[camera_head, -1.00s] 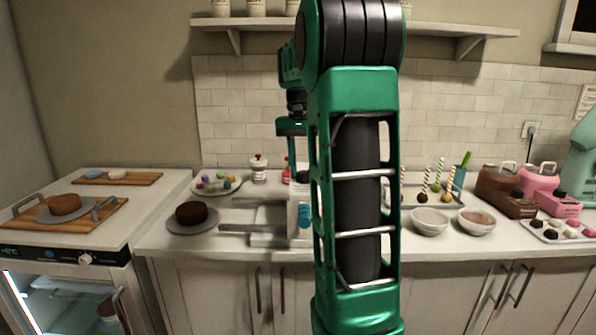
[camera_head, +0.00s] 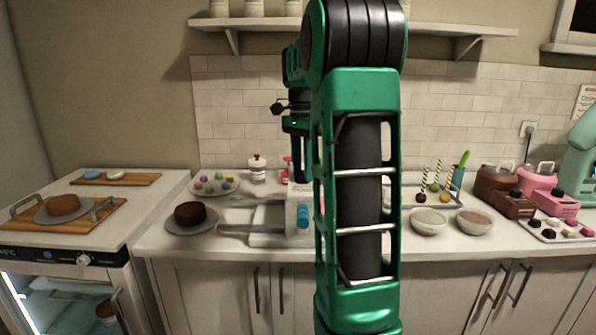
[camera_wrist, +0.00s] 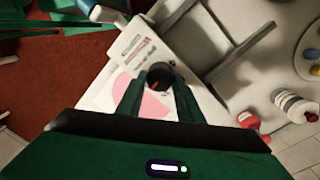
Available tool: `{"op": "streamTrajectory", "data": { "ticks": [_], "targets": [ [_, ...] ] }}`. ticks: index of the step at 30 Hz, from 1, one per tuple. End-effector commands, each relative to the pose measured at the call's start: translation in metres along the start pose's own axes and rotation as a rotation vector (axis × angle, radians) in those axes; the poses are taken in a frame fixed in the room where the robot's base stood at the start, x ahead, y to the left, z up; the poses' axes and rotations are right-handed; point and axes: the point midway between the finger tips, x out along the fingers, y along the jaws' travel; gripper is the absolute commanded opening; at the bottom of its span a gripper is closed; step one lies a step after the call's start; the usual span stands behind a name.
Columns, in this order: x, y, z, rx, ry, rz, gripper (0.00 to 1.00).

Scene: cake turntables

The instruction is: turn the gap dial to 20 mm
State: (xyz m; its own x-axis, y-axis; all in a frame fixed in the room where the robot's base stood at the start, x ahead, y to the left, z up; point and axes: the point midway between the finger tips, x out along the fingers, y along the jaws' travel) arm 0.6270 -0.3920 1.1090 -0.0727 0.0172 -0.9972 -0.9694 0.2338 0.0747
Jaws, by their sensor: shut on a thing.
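The gap dial (camera_wrist: 160,72) is a round black knob with a small red mark, on a white panel with a pink fan-shaped area (camera_wrist: 155,105) and small print. The dial's numbers are too small to read, so its setting cannot be told. My gripper (camera_wrist: 157,84) has its two green fingers shut on either side of the dial. In the head view, the white machine (camera_head: 297,205) with a blue knob and metal bars stands on the counter, partly behind my arm. The dial and my fingertips cannot be made out there.
A brown cake on a grey disc (camera_head: 190,228) sits left of the machine's metal bars. A plate of coloured balls (camera_head: 214,193), a white jar (camera_head: 257,170) and a red bottle (camera_head: 285,172) stand behind. Two bowls (camera_head: 430,231) are to the right.

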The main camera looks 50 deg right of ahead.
Motion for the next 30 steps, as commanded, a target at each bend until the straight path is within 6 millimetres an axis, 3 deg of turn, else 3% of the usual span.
{"op": "streamTrajectory", "data": {
  "ticks": [18, 19, 21, 30],
  "targets": [
    [-0.0009, -0.0018, 0.0034, 0.03, -0.003, -0.001, 0.11],
    [-0.0009, -0.0018, 0.0035, 0.03, -0.003, -0.001, 0.4],
    [-0.0009, -0.0016, 0.003, 0.031, -0.003, -0.001, 0.52],
    [-0.0015, -0.0009, 0.0012, 0.035, -0.002, -0.001, 0.52]
  ]
}}
